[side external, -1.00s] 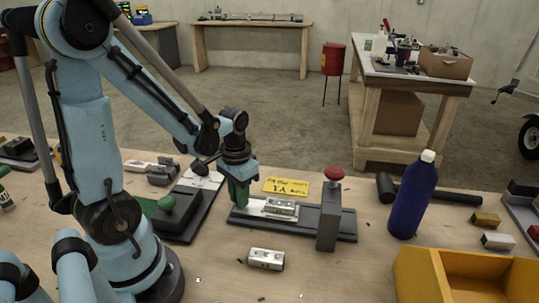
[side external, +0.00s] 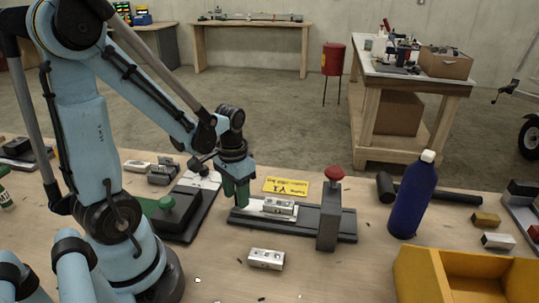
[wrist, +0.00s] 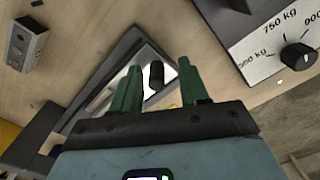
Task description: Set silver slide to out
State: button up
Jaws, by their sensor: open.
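The silver slide (side external: 255,206) is a bright metal plate lying along a dark rail base (side external: 340,238), with a silver block (side external: 280,206) on it. In the wrist view the bright slide (wrist: 148,92) shows between and behind my green fingers, with a dark knob (wrist: 157,74) upright on it. My gripper (side external: 236,192) is over the left end of the slide, fingers pointing down. In the wrist view my gripper (wrist: 158,66) is open, one finger each side of the knob. Whether the fingers touch the knob, I cannot tell.
A dark post with a red knob (side external: 334,173) stands at the rail's right end. A loose silver block (side external: 266,259) lies in front. A yellow label (side external: 286,186) lies behind.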

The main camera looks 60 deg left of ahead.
notch_tip(320, 180, up, 12)
jog(key=shift+f, duration=0.15)
dwell(0.6)
jog(key=shift+d, duration=0.1)
jog(key=w+d+m+t, duration=0.2)
jog(key=w+d+t, duration=0.1)
jog(key=d+t, duration=0.4)
jog(key=shift+w+d+f, duration=0.2)
jog(key=shift+d, duration=1.2)
